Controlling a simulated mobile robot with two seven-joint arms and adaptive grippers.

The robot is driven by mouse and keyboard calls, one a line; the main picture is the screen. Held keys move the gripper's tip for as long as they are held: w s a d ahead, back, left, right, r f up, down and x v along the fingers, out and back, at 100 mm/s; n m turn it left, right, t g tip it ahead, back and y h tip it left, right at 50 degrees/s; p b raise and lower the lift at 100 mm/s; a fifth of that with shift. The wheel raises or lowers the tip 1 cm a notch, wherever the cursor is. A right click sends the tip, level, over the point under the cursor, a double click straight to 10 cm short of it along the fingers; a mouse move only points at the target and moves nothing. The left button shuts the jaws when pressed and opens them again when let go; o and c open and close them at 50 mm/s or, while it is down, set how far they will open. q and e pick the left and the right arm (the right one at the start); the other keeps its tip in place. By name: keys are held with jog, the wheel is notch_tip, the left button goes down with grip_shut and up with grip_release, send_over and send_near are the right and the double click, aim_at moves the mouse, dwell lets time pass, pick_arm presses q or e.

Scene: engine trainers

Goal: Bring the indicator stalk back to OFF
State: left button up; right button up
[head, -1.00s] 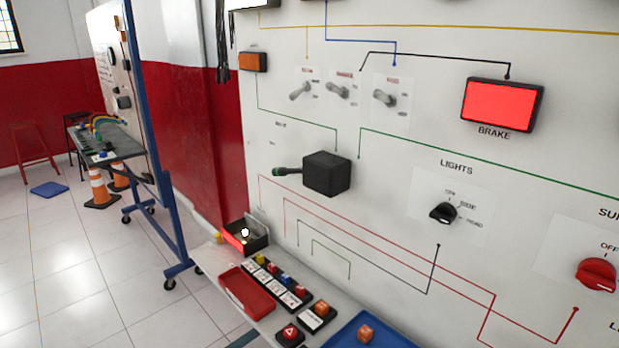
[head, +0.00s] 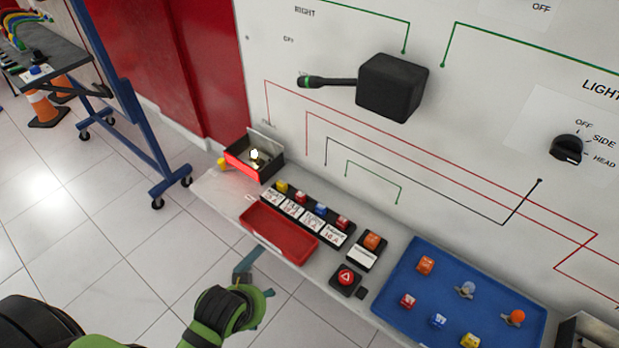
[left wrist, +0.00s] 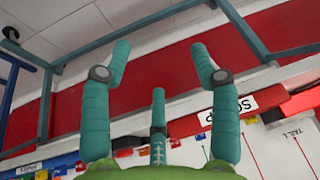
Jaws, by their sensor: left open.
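The indicator stalk (head: 328,82) is a dark lever with a green band near its tip. It sticks out to the left, nearly level, from a black box (head: 390,87) on the white panel. A RIGHT label (head: 304,11) and a small label that seems to read OFF (head: 289,40) are above the stalk tip. My left gripper (head: 254,282) is low in the head view, below and left of the stalk and well apart from it. Its teal fingers are spread and empty in the left wrist view (left wrist: 160,52). My right gripper is not in view.
A shelf under the panel holds a lit box (head: 254,153), a red tray (head: 279,233), a row of fuses (head: 307,215) and a blue tray (head: 405,290) with small parts. A lights knob (head: 566,149) is at right. A blue stand (head: 135,110) is at left. Space before the stalk looks clear.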

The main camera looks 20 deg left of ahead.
pick_arm(q)
jog(key=w+a+r+t+y, duration=0.1)
jog(key=w+a+r+t, duration=0.15)
jog(key=w+r, duration=0.3)
jog(key=w+a+r+t+y, duration=0.1)
jog(key=w+a+r+t, duration=0.15)
jog(key=w+r, duration=0.35)
jog(key=m+t+h, duration=0.4)
jog(key=m+t, duration=0.8)
jog(key=t, duration=0.1)
send_near(310, 83)
jog(key=w, duration=0.5)
jog(key=x, duration=0.3)
jog(key=p+x, duration=0.1)
jog(key=x, duration=0.2)
jog(key=shift+w+a+r+p, duration=0.1)
jog(key=shift+w+p, duration=0.2)
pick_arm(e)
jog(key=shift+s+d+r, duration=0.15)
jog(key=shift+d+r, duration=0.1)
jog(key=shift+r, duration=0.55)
pick_arm(q)
grip_shut()
jog(key=shift+r, duration=0.1)
